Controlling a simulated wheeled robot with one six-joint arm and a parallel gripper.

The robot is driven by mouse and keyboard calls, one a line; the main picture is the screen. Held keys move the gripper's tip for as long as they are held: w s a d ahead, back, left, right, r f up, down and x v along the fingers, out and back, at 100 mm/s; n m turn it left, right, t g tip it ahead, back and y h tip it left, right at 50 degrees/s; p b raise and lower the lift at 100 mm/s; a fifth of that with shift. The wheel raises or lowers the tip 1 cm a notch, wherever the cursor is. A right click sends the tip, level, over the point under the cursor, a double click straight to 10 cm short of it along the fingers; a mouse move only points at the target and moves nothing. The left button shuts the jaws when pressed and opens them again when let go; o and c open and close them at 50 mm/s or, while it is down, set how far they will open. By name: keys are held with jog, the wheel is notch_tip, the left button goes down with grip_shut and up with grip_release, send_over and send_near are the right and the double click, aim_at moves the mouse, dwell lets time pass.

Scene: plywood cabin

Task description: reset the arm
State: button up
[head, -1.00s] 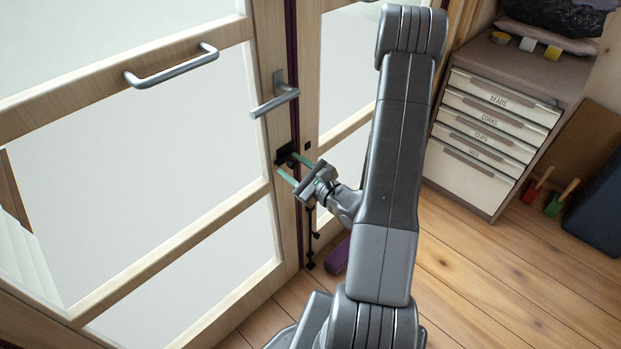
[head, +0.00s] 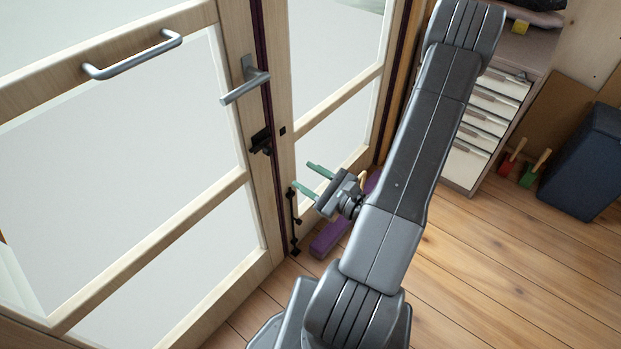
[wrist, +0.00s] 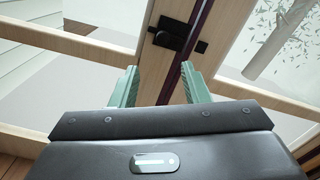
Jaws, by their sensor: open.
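My gripper (head: 308,179) is open and empty, its two green fingers apart. In the head view it hangs low in front of the glazed door, to the right of and below the black latch (head: 261,141). In the wrist view the fingers (wrist: 161,85) point toward the door's edge, and the black latch (wrist: 172,33) lies beyond them, apart from them. My arm stands folded, with its upper link rising to the top right of the head view.
The wooden glazed door (head: 225,195) has a lever handle (head: 246,84) and a bar handle (head: 133,57). A purple block (head: 331,236) lies on the floor by the frame. A drawer cabinet (head: 463,165), brushes and a dark blue bin (head: 585,160) stand right. The floor between is clear.

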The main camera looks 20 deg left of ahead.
aim_at(270, 154)
dwell(0.7)
jog(key=x, duration=1.3)
jog(key=shift+w+a+p, duration=0.2)
jog(key=shift+a+p, duration=0.05)
jog(key=shift+p, duration=0.15)
jog(key=shift+d, duration=0.1)
